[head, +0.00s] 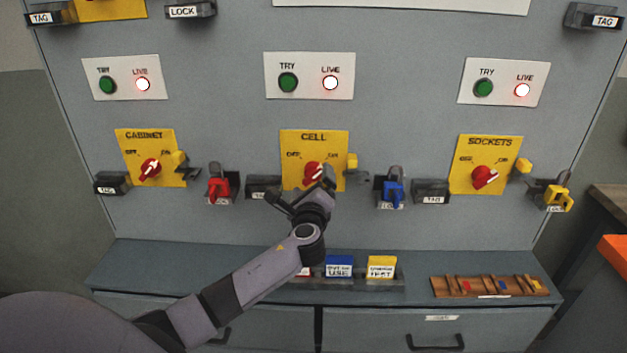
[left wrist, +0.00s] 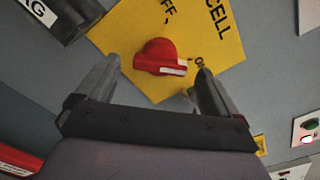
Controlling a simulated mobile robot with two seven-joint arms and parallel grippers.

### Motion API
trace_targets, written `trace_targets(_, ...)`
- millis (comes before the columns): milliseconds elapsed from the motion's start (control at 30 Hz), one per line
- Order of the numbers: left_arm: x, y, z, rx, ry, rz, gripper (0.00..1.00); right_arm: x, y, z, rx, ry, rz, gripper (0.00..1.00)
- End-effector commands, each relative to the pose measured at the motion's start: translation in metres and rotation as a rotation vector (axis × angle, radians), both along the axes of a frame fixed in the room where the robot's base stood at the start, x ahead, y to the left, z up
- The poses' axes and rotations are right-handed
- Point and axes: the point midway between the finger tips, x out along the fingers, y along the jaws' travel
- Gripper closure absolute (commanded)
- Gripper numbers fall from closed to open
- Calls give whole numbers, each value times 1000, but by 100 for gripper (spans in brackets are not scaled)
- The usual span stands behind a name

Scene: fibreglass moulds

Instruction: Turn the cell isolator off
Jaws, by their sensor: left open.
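The cell isolator is a red rotary knob (head: 313,171) on a yellow CELL plate (head: 335,140), on the middle of the grey panel. In the left wrist view the knob (left wrist: 156,55) has a white pointer mark turned towards ON on the yellow plate (left wrist: 205,50). My left gripper (head: 304,190) is in front of the knob's lower part. In the left wrist view its open fingers (left wrist: 155,82) stand on either side of the knob, with space between; I cannot tell whether the tips reach past its face. My right gripper is not in view.
Above the plate are a green TRY button (head: 288,82) and a lit LIVE lamp (head: 330,83). CABINET (head: 150,168) and SOCKETS (head: 485,178) knobs flank it. A red padlock (head: 219,187) and a blue padlock (head: 393,193) hang either side. A ledge below holds cards and a wooden rack (head: 490,287).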

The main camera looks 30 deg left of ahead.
Motion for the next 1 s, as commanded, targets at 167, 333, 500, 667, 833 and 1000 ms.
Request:
trace_targets(167,12,6,0,0,1,-1,6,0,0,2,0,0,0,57)
trace_targets(333,15,9,0,-2,0,-1,6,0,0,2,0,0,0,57)
trace_targets(500,15,9,0,-2,0,-1,6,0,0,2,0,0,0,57)
trace_targets(667,15,9,0,-2,0,-1,38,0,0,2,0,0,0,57)
trace_targets(833,15,9,0,-2,0,-1,62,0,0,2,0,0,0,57)
trace_targets(1000,15,9,-1,-16,-8,-1,62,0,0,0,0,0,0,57)
